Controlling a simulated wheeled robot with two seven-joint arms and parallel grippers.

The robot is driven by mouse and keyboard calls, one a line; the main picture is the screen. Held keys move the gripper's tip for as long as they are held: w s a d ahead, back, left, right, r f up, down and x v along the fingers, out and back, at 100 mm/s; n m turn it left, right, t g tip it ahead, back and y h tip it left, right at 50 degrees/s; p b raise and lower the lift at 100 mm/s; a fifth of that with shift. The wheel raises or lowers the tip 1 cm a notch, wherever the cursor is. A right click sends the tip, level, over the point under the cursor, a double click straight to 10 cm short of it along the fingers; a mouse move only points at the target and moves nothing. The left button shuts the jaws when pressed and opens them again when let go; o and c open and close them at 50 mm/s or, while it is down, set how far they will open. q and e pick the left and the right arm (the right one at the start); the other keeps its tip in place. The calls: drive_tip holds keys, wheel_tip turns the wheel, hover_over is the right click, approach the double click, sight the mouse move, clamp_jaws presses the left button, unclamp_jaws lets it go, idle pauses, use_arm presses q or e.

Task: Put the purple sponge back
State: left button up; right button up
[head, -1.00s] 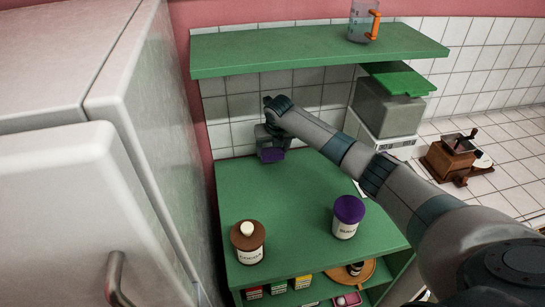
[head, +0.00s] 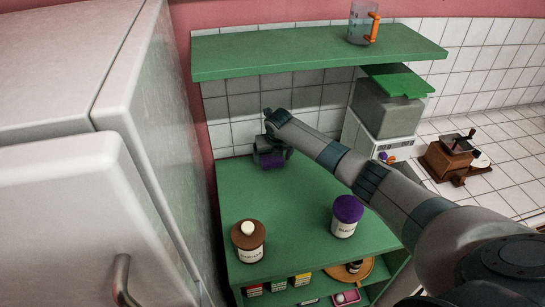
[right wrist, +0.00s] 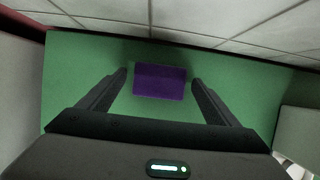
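The purple sponge (right wrist: 160,82) lies on the green counter-height shelf top (right wrist: 75,75), near its back edge by the tiled wall. It also shows in the head view (head: 271,161), partly covered by my gripper. My right gripper (head: 268,163) is over it, pointing down. In the right wrist view, its two fingers (right wrist: 159,78) are spread on either side of the sponge, with a narrow green gap at each side, so it is open and not gripping. My left gripper is not in view.
A cocoa jar (head: 248,241) and a purple-lidded jar (head: 346,216) stand toward the shelf top's front. A green upper shelf (head: 300,54) with a measuring jug (head: 362,23) hangs above my arm.

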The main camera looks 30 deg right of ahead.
drive_tip(key=shift+r, duration=0.1)
drive_tip(key=b+v, duration=0.2)
drive_tip(key=v, duration=1)
